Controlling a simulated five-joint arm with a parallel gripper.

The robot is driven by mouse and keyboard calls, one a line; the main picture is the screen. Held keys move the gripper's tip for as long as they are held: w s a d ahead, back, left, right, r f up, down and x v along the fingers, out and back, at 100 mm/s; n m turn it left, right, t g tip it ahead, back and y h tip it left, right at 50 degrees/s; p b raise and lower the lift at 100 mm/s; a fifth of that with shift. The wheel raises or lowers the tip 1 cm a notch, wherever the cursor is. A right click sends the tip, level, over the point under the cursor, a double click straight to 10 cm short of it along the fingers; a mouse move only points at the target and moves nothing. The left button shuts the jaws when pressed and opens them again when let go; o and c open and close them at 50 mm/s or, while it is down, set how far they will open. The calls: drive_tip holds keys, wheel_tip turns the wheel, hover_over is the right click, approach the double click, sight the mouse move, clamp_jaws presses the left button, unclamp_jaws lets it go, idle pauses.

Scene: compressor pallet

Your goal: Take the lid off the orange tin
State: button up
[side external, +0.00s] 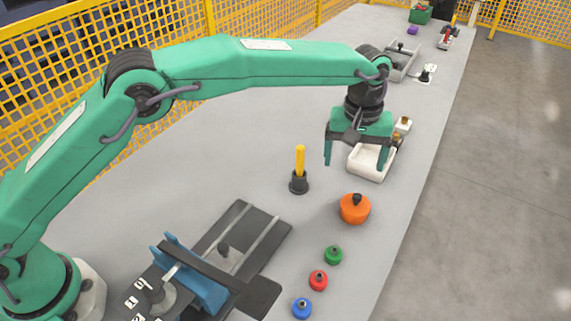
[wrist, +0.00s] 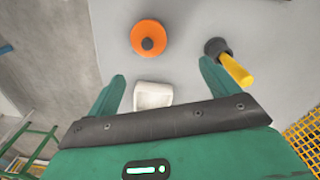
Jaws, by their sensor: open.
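The orange tin (side external: 354,210) stands upright on the grey table, with a dark knob (side external: 356,198) on top of its lid. The lid appears to sit on the tin; the seam is too small to make out. My gripper (side external: 354,160) is open and empty, fingers pointing down, above the table and behind the tin. Its spread fingers also show in the wrist view (wrist: 163,80), apart from the tin.
A yellow-handled tool stands in a black holder (side external: 299,185) left of the tin. A white tray (side external: 370,160) lies below my gripper. Green (side external: 333,255), red (side external: 318,280) and blue (side external: 302,308) knobbed pieces line the front. A blue clamp fixture (side external: 190,272) stands front left.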

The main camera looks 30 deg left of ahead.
sight(358, 196)
drive_tip(key=shift+s+d+f, duration=0.15)
drive_tip(key=shift+d+f, duration=0.95)
drive_tip(key=shift+f, duration=0.1)
drive_tip(key=shift+d+f, duration=0.15)
drive_tip(key=shift+f, duration=3.75)
drive_tip(key=c, duration=1.1)
